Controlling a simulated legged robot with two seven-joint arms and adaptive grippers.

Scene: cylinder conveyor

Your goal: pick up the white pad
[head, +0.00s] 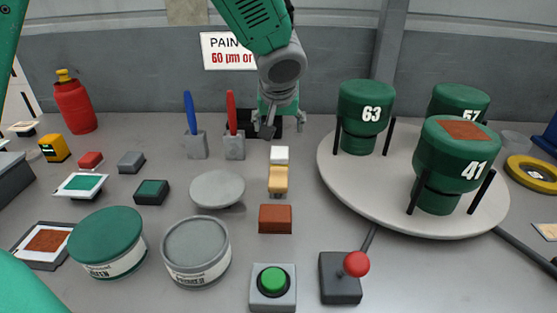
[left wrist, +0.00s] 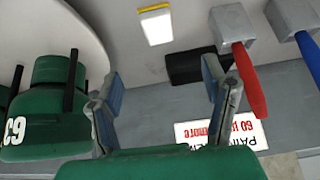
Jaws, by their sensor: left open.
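The white pad (head: 279,155) is a small white block on the table in the middle of the head view, right behind a tan block (head: 278,181). In the left wrist view the white pad (left wrist: 157,28) lies at the top, beyond the fingertips. My left gripper (head: 283,124) hangs behind the pad near the back wall, its fingers pointing down. My right gripper is not in view.
A turntable (head: 340,185) with green numbered cylinders stands to the right. Blue (head: 189,112) and red (head: 231,110) handled tools stand upright to the left. A dark object (left wrist: 198,65) lies behind the gripper. A reddish-brown block (head: 275,219) lies in front.

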